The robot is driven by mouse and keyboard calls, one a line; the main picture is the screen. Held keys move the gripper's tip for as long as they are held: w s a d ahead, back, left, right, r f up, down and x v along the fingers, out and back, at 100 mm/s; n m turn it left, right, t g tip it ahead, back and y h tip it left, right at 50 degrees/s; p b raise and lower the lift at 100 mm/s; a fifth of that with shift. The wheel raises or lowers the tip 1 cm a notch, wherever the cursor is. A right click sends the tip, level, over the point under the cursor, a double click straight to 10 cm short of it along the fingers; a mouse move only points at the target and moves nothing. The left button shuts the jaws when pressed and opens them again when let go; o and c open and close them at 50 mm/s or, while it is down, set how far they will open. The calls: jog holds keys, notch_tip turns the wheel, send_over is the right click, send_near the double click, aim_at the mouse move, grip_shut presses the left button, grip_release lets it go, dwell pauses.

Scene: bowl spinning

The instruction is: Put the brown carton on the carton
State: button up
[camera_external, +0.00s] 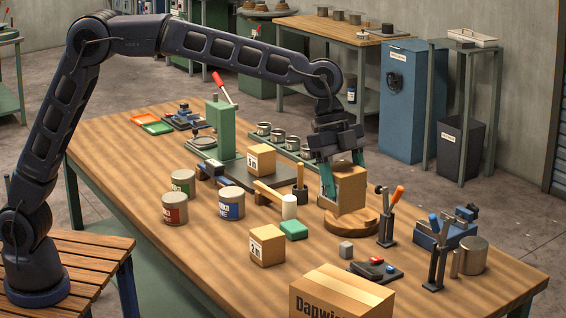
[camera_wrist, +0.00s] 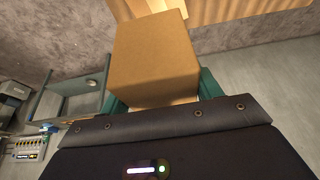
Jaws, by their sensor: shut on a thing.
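A plain brown carton (camera_external: 351,194) is between the teal fingers of my gripper (camera_external: 341,178), which is shut on it from above. In the wrist view the carton (camera_wrist: 155,62) fills the space between the fingers of my gripper (camera_wrist: 160,95). It is over a round wooden board (camera_external: 370,222); I cannot tell if it touches it. A large printed carton (camera_external: 340,297) lies at the front edge of the external view, partly cut off. Two smaller labelled cartons stand on the table, one at the front (camera_external: 267,247) and one further back (camera_external: 261,161).
Several paint cans (camera_external: 231,204) stand left of the board. Upright tools (camera_external: 389,222), a red-button box (camera_external: 376,268) and a metal mug (camera_external: 472,256) are at the right.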

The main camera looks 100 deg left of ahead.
jog(key=shift+w+d+r, duration=0.3)
jog(key=shift+w+d, duration=0.1)
jog(key=shift+w, duration=0.05)
jog(key=shift+w+d+f, duration=0.1)
jog(key=shift+w, duration=0.05)
send_over(344, 290)
notch_tip(344, 290, down, 20)
jog(key=shift+r, duration=0.2)
jog(key=o, duration=1.1)
jog(key=shift+f, duration=0.1)
